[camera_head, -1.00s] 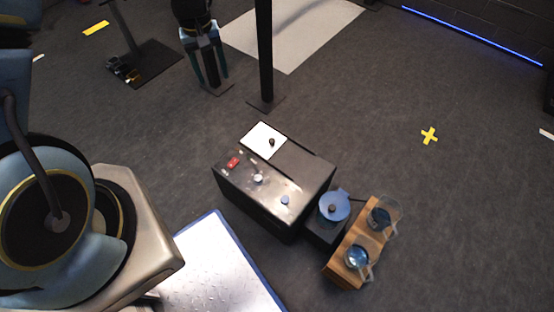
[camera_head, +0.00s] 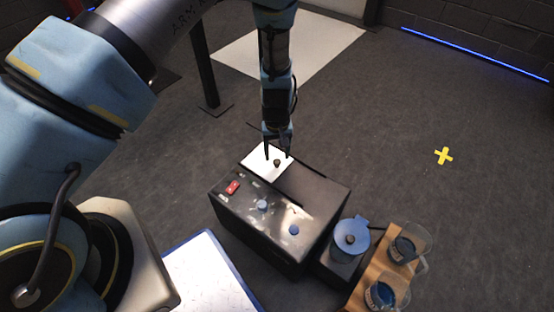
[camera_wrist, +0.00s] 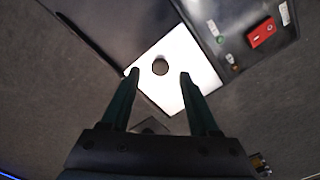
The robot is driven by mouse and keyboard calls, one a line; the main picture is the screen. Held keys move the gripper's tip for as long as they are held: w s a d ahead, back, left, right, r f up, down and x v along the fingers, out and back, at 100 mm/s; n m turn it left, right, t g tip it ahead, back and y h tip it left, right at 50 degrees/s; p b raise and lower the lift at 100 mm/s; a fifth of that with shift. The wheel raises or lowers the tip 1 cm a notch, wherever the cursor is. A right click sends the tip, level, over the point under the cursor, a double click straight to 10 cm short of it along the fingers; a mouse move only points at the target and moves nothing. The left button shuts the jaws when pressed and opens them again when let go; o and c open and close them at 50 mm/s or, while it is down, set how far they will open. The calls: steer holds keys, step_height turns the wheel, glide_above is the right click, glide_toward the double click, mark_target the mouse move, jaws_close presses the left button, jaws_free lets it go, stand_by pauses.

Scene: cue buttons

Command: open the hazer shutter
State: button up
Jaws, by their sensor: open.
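The hazer is a dark box (camera_head: 262,232) on the floor with a red switch (camera_head: 232,187) and blue knobs on its panel. The shutter is a white plate (camera_head: 256,161) on its top, with a dark round knob (camera_head: 277,162). In the wrist view the white plate (camera_wrist: 182,60) and its knob (camera_wrist: 160,67) lie just ahead of my fingertips. My gripper (camera_head: 278,152) is open above the plate, with the knob close to the gap between its fingers. In the wrist view the fingers (camera_wrist: 160,75) are apart, one on each side of the knob, holding nothing.
A blue-lidded pot (camera_head: 351,236) stands at the box's right. Beside it a wooden stand (camera_head: 373,272) holds two glass jugs (camera_head: 408,243). A black post (camera_head: 203,75) rises behind the box. The floor to the right is clear around a yellow cross (camera_head: 443,155).

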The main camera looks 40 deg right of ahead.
steer(key=shift+f, duration=1.4)
steer(key=shift+c, duration=0.3)
jaws_close()
